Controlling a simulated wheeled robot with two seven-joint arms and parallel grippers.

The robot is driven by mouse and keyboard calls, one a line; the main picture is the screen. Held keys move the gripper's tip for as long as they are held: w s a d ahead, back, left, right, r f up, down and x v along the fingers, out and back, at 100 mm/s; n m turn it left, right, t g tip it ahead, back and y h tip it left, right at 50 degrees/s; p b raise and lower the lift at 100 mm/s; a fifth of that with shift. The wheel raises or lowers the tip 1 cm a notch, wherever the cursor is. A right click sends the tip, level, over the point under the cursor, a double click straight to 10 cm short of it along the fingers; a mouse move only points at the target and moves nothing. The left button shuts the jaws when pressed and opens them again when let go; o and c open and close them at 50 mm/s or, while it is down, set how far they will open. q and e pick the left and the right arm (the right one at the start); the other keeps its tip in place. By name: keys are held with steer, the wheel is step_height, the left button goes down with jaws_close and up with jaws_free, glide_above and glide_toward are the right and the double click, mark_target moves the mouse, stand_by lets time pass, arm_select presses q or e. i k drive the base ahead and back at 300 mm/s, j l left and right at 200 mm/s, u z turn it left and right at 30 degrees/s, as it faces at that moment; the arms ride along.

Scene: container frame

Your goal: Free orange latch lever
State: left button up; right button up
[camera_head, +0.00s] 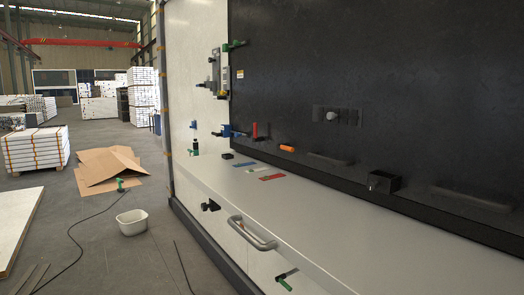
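A small orange piece (287,148), which looks like the orange latch lever, lies roughly level along the lower part of the black wall panel (330,60), just above the white ledge (300,215). It is too small to tell how it is fixed or whether anything blocks it. A red upright handle (255,130) stands to its left, beside a blue clamp-like part (230,131). Neither of my grippers shows in the head view.
A black box-like fitting (383,182) sits at the panel's foot on the right. A curved grey handle (252,234) sticks out from the ledge's front. A white bin (132,222), cardboard (108,168) and a dark cable lie on the floor. Some floor left of the ledge is clear.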

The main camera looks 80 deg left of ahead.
mark_target(284, 146)
steer(key=u, duration=2.55)
steer(key=i+j, duration=0.25)
steer(key=j, duration=0.15)
steer(key=i+j+z, duration=0.15)
steer(key=i+j, duration=0.35)
steer(key=j, duration=0.25)
steer(key=i+j+z, duration=0.15)
steer(key=j, duration=0.25)
steer(key=i+j, duration=0.25)
steer(key=j, duration=0.2)
steer(key=i+j+z, duration=0.1)
steer(key=i+j, duration=0.15)
steer(key=j, duration=0.15)
steer(key=i+j+z, duration=0.1)
steer(key=j, duration=0.35)
steer(key=i+j, duration=0.25)
steer(key=j, duration=0.2)
steer(key=z, duration=0.05)
